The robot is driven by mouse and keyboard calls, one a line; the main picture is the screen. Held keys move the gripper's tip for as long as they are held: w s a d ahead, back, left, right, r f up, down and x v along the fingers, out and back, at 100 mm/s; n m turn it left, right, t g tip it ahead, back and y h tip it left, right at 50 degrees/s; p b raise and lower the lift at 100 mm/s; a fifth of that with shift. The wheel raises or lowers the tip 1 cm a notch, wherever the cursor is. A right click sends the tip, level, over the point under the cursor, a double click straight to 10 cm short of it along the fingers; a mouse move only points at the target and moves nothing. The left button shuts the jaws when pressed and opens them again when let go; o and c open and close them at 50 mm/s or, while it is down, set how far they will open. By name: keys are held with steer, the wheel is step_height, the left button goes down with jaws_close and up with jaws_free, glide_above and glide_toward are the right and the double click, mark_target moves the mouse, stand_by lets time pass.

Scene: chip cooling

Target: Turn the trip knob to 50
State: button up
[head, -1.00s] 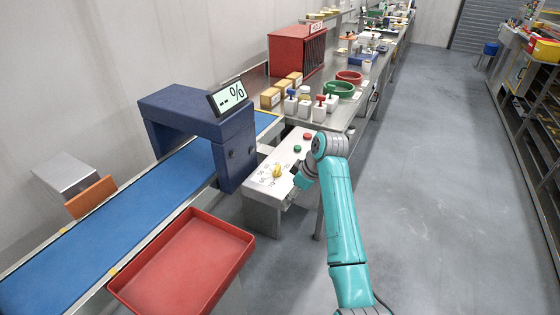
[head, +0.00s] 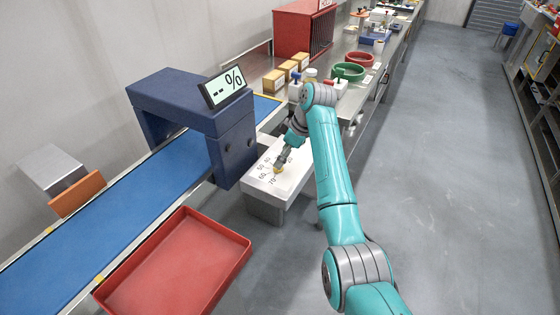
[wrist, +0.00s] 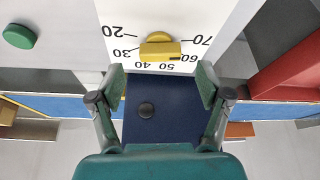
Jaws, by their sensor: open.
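The yellow trip knob (wrist: 160,47) sits on a white panel (wrist: 225,15) with a printed scale from 20 to 70. Its bar lies across the picture in the wrist view; I cannot tell for sure which number it points to. My gripper (wrist: 161,84) is open and empty, its two fingers spread on either side just short of the knob in the wrist view, with no contact visible. In the head view my gripper (head: 281,160) points down right above the knob (head: 279,170) and hides part of the panel (head: 265,195).
A dark blue arch (head: 190,105) with a display (head: 224,87) reading "-- %" spans the blue conveyor (head: 120,205). A red tray (head: 180,265) stands left of the panel. The floor at right is clear.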

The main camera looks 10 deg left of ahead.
steer(key=shift+x, duration=1.75)
steer(key=c, duration=1.2)
